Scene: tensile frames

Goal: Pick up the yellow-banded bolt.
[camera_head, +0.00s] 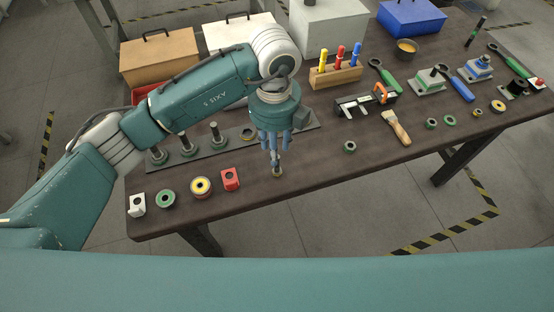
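My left gripper (275,158) points straight down over the front middle of the table. A small bolt-like piece (277,173) with a tan lower end shows at its fingertips, upright and low over the table or touching it. The fingers hide most of it, so I cannot make out a yellow band or tell whether they grip it. Several dark bolts stand upright in a long grey rack (172,170) on the left, among them one bolt (214,133); no yellow band is clear on them. My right gripper is not in view.
A white block (137,203), green ring (166,198), yellow ring (200,187) and red block (230,179) line the front left edge. A clamp (364,103), brush (397,126) and screwdriver holder (335,77) lie right of the gripper. Boxes stand behind. The front middle is mostly clear.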

